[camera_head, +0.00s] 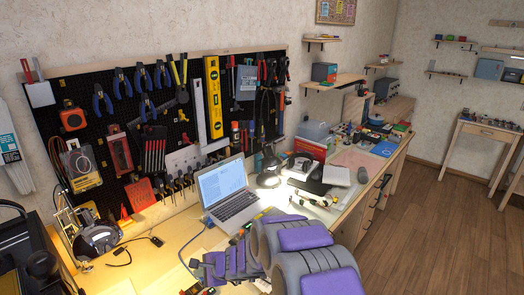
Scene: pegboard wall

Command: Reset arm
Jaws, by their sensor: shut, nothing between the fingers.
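My grey and purple arm is folded low in the bottom centre of the head view. Its end, my gripper (222,266), shows as a small grey and purple part over the front of the workbench (165,243). It is shut and empty. It is in front of the open laptop (228,192) and seems apart from it. The arm hides part of the bench front, and the exact place of the fingertips is hard to make out.
A black pegboard (150,130) full of tools stands behind the bench. A black lamp (268,168) and a blue cable (192,246) are near the laptop. Small items crowd the right side of the bench. Wooden floor (430,220) is clear at the right.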

